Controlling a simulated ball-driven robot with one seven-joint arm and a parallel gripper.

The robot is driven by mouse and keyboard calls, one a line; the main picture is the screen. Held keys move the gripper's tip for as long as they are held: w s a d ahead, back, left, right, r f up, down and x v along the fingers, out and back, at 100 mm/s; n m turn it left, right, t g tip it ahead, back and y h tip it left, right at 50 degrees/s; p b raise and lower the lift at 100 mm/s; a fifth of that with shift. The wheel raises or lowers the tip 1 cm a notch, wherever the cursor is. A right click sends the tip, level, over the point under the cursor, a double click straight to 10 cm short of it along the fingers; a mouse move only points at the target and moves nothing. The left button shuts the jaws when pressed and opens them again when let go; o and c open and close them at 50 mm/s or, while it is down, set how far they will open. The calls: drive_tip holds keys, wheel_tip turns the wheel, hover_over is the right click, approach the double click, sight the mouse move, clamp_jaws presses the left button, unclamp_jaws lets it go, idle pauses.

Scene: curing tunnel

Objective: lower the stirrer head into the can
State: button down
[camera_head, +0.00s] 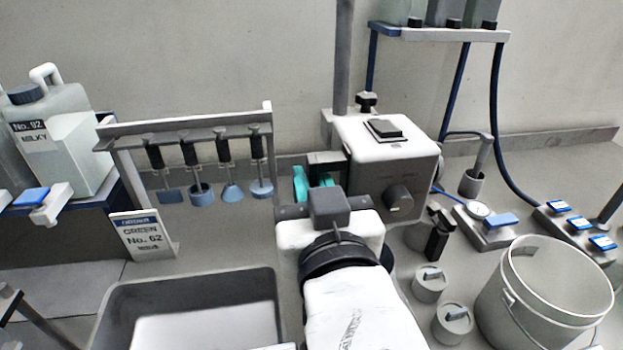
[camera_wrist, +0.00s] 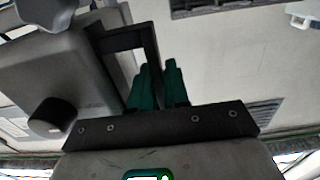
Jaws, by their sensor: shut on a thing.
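The stirrer head (camera_head: 388,158) is a white and grey box with a dark knob, on a vertical post (camera_head: 343,55) in the head view. In the wrist view it is the grey box (camera_wrist: 60,75) at the left. My gripper (camera_head: 312,178) is at its left side, its teal fingers shut on the dark handle (camera_head: 327,158). My wrist hides the space below the head. A grey rounded form (camera_head: 418,236) shows partly there; I cannot tell if it is the can.
A large open pail (camera_head: 510,300) stands at the lower right, beside two small lidded pots (camera_head: 429,284). A rack (camera_head: 185,128) of hanging blue tools and a No. 62 sign (camera_head: 143,238) stand left. A grey tray (camera_head: 110,312) lies at the lower left.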

wheel_tip(320, 180, down, 7)
drive_tip(key=b, duration=0.4)
drive_tip(key=shift+r+b, duration=0.15)
drive_tip(key=shift+b, duration=0.15)
drive_tip(key=c, duration=1.5)
unclamp_jaws()
drive_tip(key=o, duration=0.3)
drive_tip(key=shift+r, duration=0.1)
drive_tip(key=shift+s, duration=0.1)
drive_tip(key=p+v, duration=0.3)
drive_tip(key=v, duration=0.7)
drive_tip(key=shift+s, duration=0.3)
drive_tip(key=shift+d, duration=0.1)
